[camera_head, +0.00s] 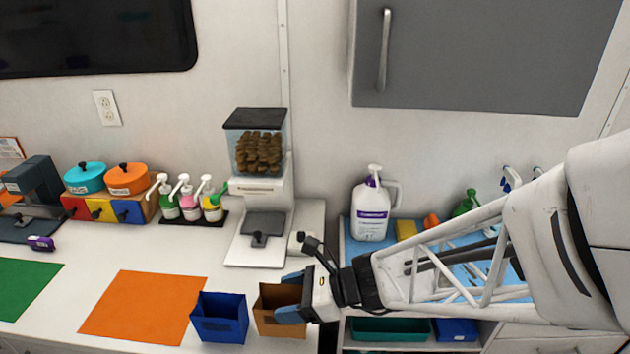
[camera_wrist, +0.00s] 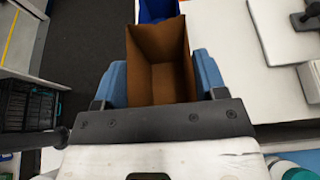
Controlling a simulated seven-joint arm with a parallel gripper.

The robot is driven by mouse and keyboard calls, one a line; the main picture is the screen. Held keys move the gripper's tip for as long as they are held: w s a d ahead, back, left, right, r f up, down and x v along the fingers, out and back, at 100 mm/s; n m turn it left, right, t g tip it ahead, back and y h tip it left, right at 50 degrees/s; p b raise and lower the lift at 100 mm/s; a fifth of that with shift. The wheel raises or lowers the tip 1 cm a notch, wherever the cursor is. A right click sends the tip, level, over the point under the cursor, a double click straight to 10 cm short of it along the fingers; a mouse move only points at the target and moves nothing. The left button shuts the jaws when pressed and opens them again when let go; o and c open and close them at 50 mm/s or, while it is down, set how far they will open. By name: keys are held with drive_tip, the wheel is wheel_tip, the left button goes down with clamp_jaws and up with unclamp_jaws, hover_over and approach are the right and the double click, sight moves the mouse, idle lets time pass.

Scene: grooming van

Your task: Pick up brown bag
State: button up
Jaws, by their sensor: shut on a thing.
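The brown bag (camera_head: 268,326) is an open-topped, box-shaped bag standing at the front right end of the white counter in the head view. My gripper (camera_head: 291,297) reaches it from the right, with blue fingers on its two sides. In the wrist view the brown bag (camera_wrist: 160,75) opens toward the camera and looks empty. The gripper (camera_wrist: 162,82) is shut on it there, one blue finger against each side. I cannot tell whether the bag's base touches the counter.
A blue bag (camera_head: 220,318) stands just left of the brown one. An orange mat (camera_head: 145,305) and a green mat (camera_head: 25,285) lie further left. A kibble dispenser (camera_head: 260,190) stands behind. A white jug (camera_head: 371,208) stands on the blue-topped surface at right.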

drive_tip(key=shift+r, duration=3)
